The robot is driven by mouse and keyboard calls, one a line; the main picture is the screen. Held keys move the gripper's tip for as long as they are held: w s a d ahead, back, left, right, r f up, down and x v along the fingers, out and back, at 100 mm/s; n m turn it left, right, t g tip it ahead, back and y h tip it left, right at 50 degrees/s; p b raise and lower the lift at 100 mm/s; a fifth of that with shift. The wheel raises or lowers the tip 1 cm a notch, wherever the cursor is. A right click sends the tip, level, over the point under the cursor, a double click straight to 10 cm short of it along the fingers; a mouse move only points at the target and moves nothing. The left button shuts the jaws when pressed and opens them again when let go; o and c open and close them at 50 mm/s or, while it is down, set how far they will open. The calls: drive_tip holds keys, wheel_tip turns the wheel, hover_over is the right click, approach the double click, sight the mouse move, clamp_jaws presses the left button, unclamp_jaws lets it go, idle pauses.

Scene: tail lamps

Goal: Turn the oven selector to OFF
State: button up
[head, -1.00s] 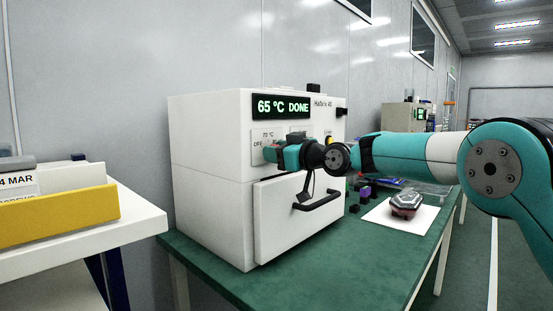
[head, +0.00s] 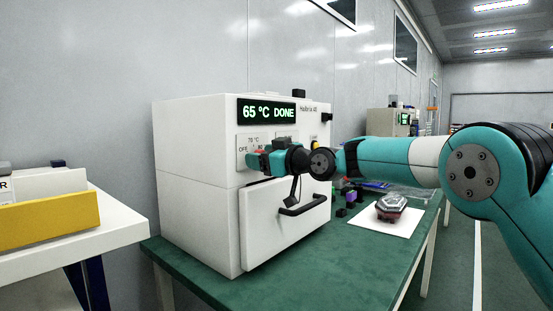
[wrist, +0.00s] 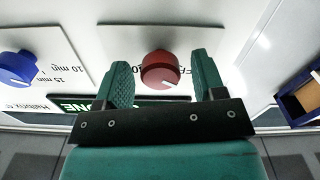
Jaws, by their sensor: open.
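The oven (head: 190,210) is a white box on the green bench, and its display (head: 267,111) reads "65 °C DONE". The selector is a red knob (wrist: 160,70) with a white pointer mark, on a white panel lettered in print that appears upside down in the wrist view. My gripper (wrist: 162,62) is open, with one teal finger on each side of the red knob and gaps visible beside it. In the head view my gripper (head: 257,160) is at the oven's front panel and covers much of the selector; "OFF" and "70 °C" show beside it.
A blue knob (wrist: 16,68) with minute markings is on a neighbouring panel. The oven's black door handle (head: 303,206) juts out below my gripper. A reddish-grey hexagonal lamp (head: 391,205) lies on a white sheet to the right. A white table with a yellow-fronted holder (head: 50,220) is at left.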

drive_tip(key=b+v, duration=0.3)
drive_tip(key=v, duration=1.4)
drive_tip(key=shift+d, duration=0.15)
idle(1.2)
